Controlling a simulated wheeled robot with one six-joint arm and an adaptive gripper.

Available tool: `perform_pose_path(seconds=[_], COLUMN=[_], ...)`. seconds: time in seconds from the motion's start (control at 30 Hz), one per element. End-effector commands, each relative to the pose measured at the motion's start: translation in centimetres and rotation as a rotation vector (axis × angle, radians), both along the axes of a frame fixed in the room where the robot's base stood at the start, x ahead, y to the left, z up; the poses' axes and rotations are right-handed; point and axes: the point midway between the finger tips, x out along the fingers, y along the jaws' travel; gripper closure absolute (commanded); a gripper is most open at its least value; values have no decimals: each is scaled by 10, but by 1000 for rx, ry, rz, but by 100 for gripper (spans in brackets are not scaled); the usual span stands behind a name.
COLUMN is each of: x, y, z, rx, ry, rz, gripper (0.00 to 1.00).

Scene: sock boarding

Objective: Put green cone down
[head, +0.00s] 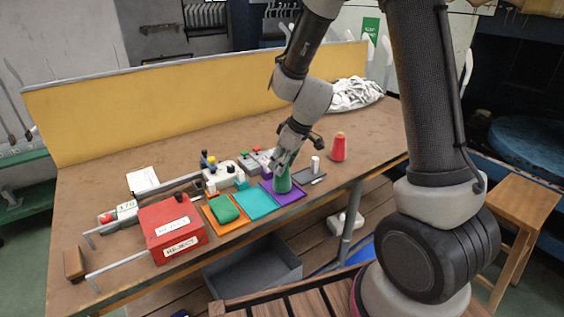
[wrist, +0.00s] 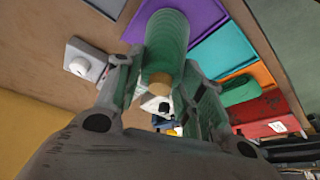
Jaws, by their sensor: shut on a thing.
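The green cone (head: 282,183) is held in my gripper (head: 288,165), upright, over or on the purple mat (head: 290,197) near the table's front edge. In the wrist view the green cone (wrist: 166,45) sits between the two fingers of my gripper (wrist: 165,75), with its tan tip toward the camera. The purple mat (wrist: 200,18) shows beside and beyond the cone. I cannot tell whether the cone's base touches the mat. A red cone (head: 338,147) stands apart on the table, to the right.
A teal mat (head: 259,203) and an orange mat (head: 228,222) with a folded green cloth (head: 224,209) lie left of the purple mat. A red box (head: 172,229) stands further left. A yellow panel (head: 190,100) backs the table.

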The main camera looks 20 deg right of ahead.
Motion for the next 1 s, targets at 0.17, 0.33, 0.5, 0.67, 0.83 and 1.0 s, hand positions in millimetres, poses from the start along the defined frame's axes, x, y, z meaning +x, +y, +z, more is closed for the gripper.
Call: perform_pose_path(seconds=[0.17, 0.33, 0.5, 0.67, 0.83, 1.0], x=[0, 0, 0, -1, -10, -22], y=[0, 0, 0, -1, -9, -19], z=[-2, -2, -2, 6, 35, 72], rx=[0, 0, 0, 1, 1, 0], ry=[0, 0, 0, -3, -6, -5], rz=[-1, -1, -1, 1, -1, 0], gripper=[54, 40, 40, 40, 40, 40])
